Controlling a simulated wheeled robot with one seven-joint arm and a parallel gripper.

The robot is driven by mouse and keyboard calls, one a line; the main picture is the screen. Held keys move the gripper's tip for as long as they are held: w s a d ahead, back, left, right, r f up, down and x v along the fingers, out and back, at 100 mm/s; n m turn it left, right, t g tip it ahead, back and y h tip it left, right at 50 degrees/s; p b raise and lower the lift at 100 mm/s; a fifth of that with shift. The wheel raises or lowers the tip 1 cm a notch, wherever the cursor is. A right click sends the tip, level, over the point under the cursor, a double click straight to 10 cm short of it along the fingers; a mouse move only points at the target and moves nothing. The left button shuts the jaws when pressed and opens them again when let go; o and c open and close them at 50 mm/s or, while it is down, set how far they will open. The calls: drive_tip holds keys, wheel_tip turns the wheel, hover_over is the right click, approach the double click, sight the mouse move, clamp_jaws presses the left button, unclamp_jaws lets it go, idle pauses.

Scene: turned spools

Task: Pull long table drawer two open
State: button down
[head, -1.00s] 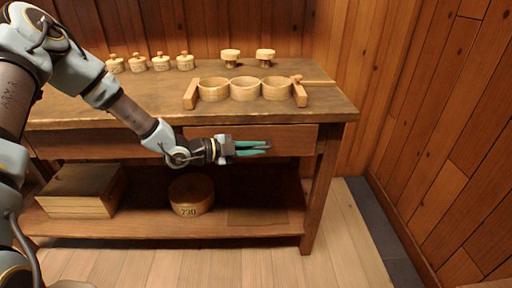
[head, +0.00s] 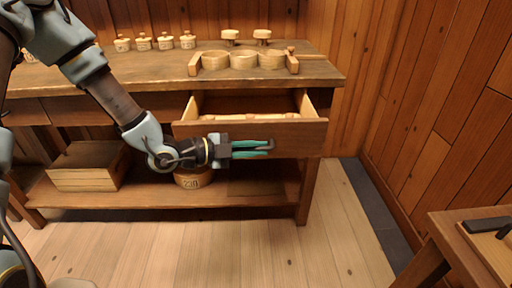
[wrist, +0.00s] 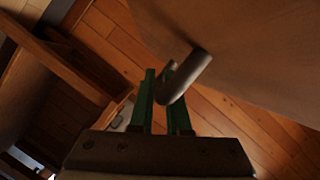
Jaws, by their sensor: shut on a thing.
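The long table (head: 130,76) has a right-hand drawer (head: 300,138) that stands partly open, pulled out toward me. Its inside shows, with pale wooden things (head: 250,116) lying near its front. My gripper (head: 268,148) is in front of the drawer's face, its green fingers pointing right. In the wrist view the fingers (wrist: 163,105) are closed around a dark grey bar handle (wrist: 188,75) on the drawer front. A second drawer (head: 85,109) to the left is shut and partly behind my arm.
On the table top are a wooden rack with three round bowls (head: 243,60), two mushroom-shaped knobs (head: 230,38) and several small lidded jars (head: 165,42). The lower shelf holds a wooden box (head: 90,167) and a round box (head: 193,179). Another table (head: 470,262) stands at the lower right. The floor ahead is clear.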

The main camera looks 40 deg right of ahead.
drive_tip(key=shift+s+a, duration=0.25)
drive_tip(key=shift+s, duration=0.05)
drive_tip(key=c, duration=0.9)
unclamp_jaws()
drive_tip(key=shift+a, duration=0.1)
drive_tip(key=v, duration=1)
drive_tip(key=shift+w+a, duration=0.15)
drive_tip(key=shift+a, duration=0.15)
